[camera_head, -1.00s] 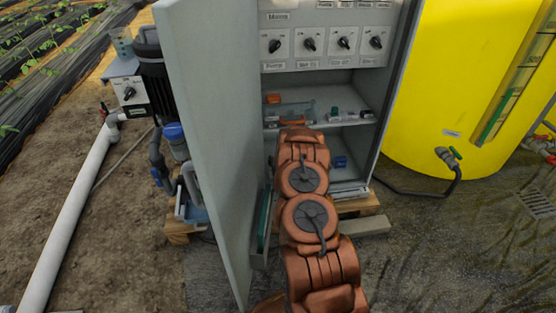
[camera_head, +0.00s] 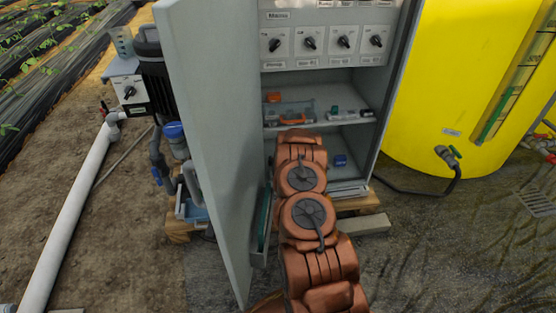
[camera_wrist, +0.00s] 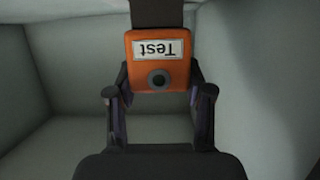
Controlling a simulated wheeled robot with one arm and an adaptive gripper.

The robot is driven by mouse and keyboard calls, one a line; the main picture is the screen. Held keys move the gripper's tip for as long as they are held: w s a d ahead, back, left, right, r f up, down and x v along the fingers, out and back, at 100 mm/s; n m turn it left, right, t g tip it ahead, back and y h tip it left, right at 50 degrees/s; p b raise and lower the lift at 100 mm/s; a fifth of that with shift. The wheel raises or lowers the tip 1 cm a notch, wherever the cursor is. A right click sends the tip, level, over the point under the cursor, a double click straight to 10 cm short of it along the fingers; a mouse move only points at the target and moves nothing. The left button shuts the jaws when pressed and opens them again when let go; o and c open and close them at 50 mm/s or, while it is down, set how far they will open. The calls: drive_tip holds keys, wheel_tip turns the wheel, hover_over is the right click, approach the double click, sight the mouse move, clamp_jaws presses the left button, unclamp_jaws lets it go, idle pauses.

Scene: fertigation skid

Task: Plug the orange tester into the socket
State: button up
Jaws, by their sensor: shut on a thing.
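The orange tester (camera_wrist: 158,72) shows in the wrist view, with a white label reading "Test" upside down and a dark round button. My gripper (camera_wrist: 159,88) is shut on it, one finger at each side. A dark block (camera_wrist: 157,13) lies directly beyond the tester at the top of the wrist view; I cannot tell whether they touch or whether this is the socket. In the head view my copper arm reaches into the open grey cabinet and hides the gripper and the held tester.
The cabinet's open door (camera_head: 205,130) stands close on the left of my arm. A shelf holds a clear tray with orange parts (camera_head: 290,110) and small items (camera_head: 340,112). A blue block (camera_head: 340,160) sits lower down. A yellow tank (camera_head: 440,90) stands at the right.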

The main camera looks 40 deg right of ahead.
drive_tip(key=shift+f, duration=0.2)
drive_tip(key=shift+f, duration=0.25)
drive_tip(key=shift+f, duration=0.35)
idle(0.4)
drive_tip(key=o, duration=1.3)
drive_tip(key=shift+s+r, duration=0.1)
drive_tip(key=shift+s, duration=0.05)
drive_tip(key=v, duration=1.1)
drive_tip(key=shift+s+a+r, duration=0.1)
drive_tip(key=shift+s+a, duration=0.15)
drive_tip(key=shift+s, duration=0.05)
